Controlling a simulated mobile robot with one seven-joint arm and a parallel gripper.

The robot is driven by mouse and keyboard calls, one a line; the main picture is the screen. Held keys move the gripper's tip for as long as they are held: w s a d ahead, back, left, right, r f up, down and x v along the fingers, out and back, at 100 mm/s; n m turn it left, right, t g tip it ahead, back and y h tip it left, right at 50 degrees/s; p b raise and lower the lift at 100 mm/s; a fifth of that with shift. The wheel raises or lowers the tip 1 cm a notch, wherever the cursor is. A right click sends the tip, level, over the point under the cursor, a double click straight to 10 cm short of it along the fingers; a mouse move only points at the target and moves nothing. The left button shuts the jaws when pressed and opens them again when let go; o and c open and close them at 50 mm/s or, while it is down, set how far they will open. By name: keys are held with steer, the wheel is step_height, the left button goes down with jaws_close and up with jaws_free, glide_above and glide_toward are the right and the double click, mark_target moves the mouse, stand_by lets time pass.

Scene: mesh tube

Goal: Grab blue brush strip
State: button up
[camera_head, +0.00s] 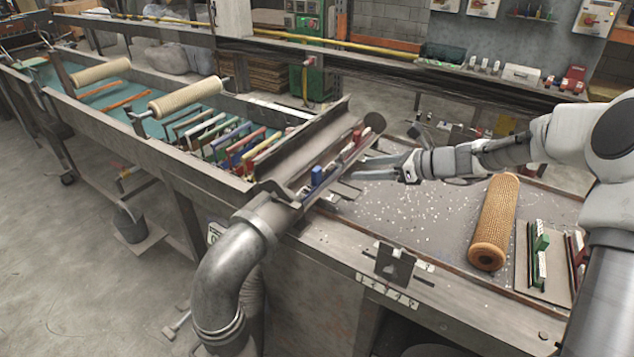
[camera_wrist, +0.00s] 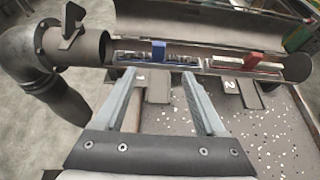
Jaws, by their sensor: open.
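A strip with a blue handle (camera_head: 317,176) lies in the grey metal trough, at its near end by the pipe. In the wrist view this blue brush strip (camera_wrist: 158,50) shows just beyond and between my fingertips, its dark bristle body lying crosswise. My gripper (camera_head: 358,172) is open and empty, to the right of the trough and apart from the strip. In the wrist view the two fingers of my gripper (camera_wrist: 158,74) point at the strip, spread to either side of the blue handle.
A strip with a red handle (camera_wrist: 252,60) lies in the same trough (camera_head: 312,148), farther along. A large pipe (camera_head: 226,262) joins the trough's near end. A tan mesh tube (camera_head: 494,222) lies on the bench at right. Several coloured strips (camera_head: 238,140) stand in the tank at left.

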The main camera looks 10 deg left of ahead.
mark_target(320, 170)
steer(key=x, duration=1)
steer(key=shift+w+a+f, duration=0.1)
steer(key=shift+a+f, duration=0.05)
steer(key=shift+a, duration=0.25)
steer(key=shift+p+x, duration=0.6)
steer(key=shift+x, duration=2.05)
steer(key=shift+c, duration=0.3)
jaws_close()
